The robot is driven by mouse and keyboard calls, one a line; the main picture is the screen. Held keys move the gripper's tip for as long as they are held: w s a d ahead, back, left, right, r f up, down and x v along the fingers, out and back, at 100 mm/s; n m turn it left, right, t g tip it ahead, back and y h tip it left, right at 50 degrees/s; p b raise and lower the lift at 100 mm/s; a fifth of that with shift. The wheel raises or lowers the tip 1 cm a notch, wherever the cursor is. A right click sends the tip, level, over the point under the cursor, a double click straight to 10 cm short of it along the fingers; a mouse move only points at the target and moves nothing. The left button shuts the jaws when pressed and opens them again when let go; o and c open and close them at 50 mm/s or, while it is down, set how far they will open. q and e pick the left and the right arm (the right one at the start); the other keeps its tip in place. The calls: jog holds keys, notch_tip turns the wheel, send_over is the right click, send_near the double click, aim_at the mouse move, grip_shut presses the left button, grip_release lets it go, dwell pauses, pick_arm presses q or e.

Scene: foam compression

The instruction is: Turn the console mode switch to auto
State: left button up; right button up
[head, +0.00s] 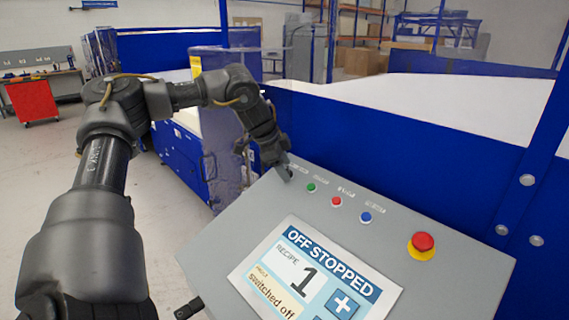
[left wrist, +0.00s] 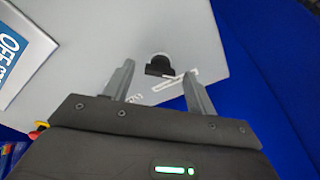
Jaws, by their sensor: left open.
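The grey sloped console (head: 420,262) carries a screen (head: 310,275) that reads "OFF STOPPED", recipe 1 and "switched off". In the left wrist view the black mode switch knob (left wrist: 159,66) stands on the console's grey face. My left gripper (left wrist: 158,70) is open, with one finger on each side of the knob in the picture. I cannot tell whether the fingers touch it. In the head view the left gripper (head: 284,170) is at the console's upper left corner and largely hides the switch. My right gripper is not in view.
Green (head: 311,188), red (head: 336,201) and blue (head: 366,217) buttons run right of the switch. A red emergency stop (head: 423,243) sits farther right. A blue machine wall (head: 400,150) rises behind the console. The floor at left has a red cabinet (head: 33,100).

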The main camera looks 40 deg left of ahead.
pick_arm(q)
jog(key=shift+w+f, duration=0.15)
jog(key=shift+f, duration=0.05)
jog(key=shift+c, duration=0.3)
jog(key=shift+r, duration=0.1)
jog(key=c, duration=0.9)
